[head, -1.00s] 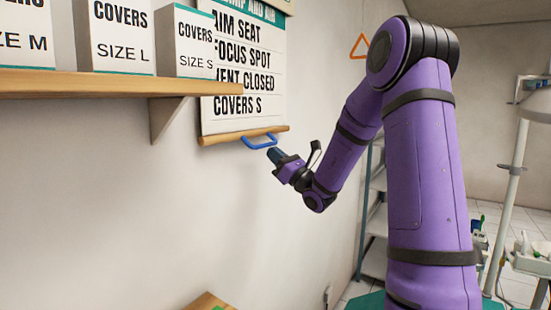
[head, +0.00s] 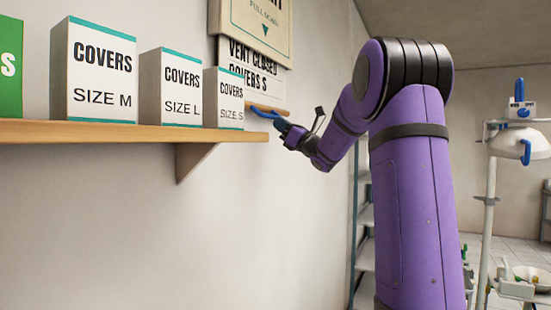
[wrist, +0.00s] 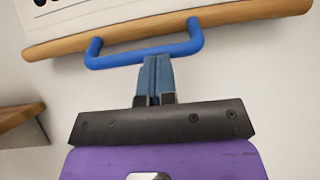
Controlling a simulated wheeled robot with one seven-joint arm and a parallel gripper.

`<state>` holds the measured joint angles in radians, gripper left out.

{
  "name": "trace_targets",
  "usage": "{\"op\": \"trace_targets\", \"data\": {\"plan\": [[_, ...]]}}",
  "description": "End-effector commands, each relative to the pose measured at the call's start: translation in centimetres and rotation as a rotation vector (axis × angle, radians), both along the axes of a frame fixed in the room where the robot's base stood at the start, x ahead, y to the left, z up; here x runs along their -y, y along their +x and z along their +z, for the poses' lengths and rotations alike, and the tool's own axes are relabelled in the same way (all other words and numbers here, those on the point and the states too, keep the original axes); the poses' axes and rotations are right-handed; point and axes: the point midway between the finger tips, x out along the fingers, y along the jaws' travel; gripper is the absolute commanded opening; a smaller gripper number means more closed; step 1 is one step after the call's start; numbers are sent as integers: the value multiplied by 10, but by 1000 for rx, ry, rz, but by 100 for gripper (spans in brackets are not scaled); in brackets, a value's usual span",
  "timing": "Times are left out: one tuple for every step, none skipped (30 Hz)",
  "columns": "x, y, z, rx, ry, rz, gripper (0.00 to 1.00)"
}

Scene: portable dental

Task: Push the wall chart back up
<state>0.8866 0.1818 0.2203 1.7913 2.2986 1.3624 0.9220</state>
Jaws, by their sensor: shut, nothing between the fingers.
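The wall chart (head: 252,73) hangs on the wall with two text lines showing, "VENT CLOSED" and "COVERS S". Its upper part is hidden behind the cream "PULL DOWN" panel (head: 262,32). A wooden bar (wrist: 245,14) runs along its bottom edge, with a blue handle (wrist: 145,54) below it. My gripper (head: 285,128) is at the handle. In the wrist view its fingers (wrist: 156,62) are shut with nothing between them, their tips at the underside of the handle's crossbar, seemingly touching it.
A wooden shelf (head: 120,133) juts from the wall left of the chart, its bracket (head: 195,158) underneath. Boxes of covers (head: 100,75) stand on it, the size S box overlapping the chart in view. A lamp (head: 520,146) on a stand is at the right.

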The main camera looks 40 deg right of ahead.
Motion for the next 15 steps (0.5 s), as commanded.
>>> {"op": "trace_targets", "data": {"plan": [[-2,0,21,5,-6,1,0],[-2,0,31,7,-6,2,0],[-2,0,43,5,-5,1,0],[-2,0,53,5,-5,2,0],[-2,0,62,5,-4,1,0],[-2,0,74,6,-4,2,0],[-2,0,81,5,-4,1,0],[-2,0,89,4,-3,2,0],[-2,0,99,5,-4,3,0],[-2,1,105,3,-4,2,0],[-2,0,112,3,-4,2,0],[-2,0,119,3,-3,2,0],[-2,0,125,3,-2,1,0],[-2,0,129,3,-2,2,0],[-2,0,135,3,-2,2,0]]}}
